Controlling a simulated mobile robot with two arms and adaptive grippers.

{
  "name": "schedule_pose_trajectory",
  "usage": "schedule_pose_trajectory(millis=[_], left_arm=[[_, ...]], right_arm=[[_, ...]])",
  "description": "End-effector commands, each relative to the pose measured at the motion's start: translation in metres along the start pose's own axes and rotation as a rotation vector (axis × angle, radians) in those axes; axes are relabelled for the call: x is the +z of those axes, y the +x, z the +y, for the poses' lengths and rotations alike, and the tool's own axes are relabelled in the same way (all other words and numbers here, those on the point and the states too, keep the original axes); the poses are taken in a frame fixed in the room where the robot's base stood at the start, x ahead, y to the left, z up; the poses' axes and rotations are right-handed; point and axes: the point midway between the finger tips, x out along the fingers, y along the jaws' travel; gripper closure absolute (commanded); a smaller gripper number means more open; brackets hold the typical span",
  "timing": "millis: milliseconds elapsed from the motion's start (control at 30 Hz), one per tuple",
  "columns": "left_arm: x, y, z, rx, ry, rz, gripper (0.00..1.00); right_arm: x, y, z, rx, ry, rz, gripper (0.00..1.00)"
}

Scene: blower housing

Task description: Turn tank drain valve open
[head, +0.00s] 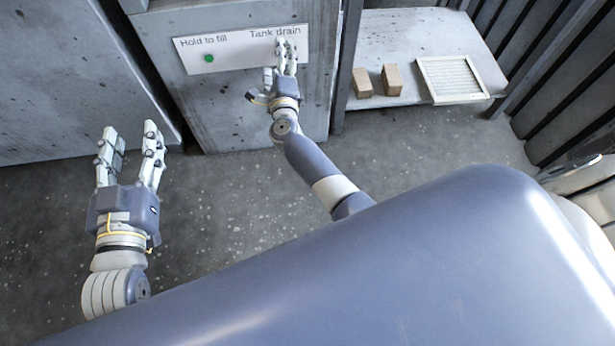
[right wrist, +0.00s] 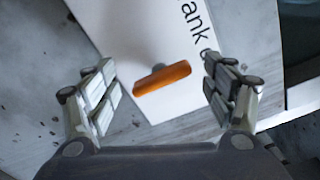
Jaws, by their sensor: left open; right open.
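The tank drain valve's orange handle (right wrist: 162,78) shows in the right wrist view, on a white label panel. It lies between the open fingers of my right gripper (right wrist: 160,92), with clear gaps on both sides, so I see no contact. In the head view my right gripper (head: 281,66) is in front of the "Tank drain" end of the white panel (head: 228,60) and hides the handle. My left gripper (head: 130,150) is open and empty above the floor at the left, away from the panel.
A green button (head: 208,58) sits under "Hold to fill" on the panel. A grey shelf (head: 425,45) at the right holds two brown boxes (head: 392,79) and a white framed filter (head: 452,79). The floor (head: 225,200) before the cabinet is clear.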

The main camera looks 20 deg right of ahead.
Motion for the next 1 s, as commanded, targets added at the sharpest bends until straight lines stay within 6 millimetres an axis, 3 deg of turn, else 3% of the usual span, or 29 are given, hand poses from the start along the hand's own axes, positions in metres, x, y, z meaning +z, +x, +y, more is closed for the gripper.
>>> schedule_pose_trajectory(millis=[33,500,1000], left_arm=[[0.011,0.0,0.0,0.0,0.0,0.0,0.54],[0.069,0.002,0.0,0.0,0.0,0.0,0.54],[0.133,0.005,0.001,0.0,0.0,0.0,0.54]], right_arm=[[-0.002,0.0,0.004,-0.002,0.063,-0.001,0.23],[-0.003,0.0,0.004,-0.001,0.608,-0.003,0.23],[-0.004,0.0,0.002,-0.003,1.013,-0.002,0.23]])
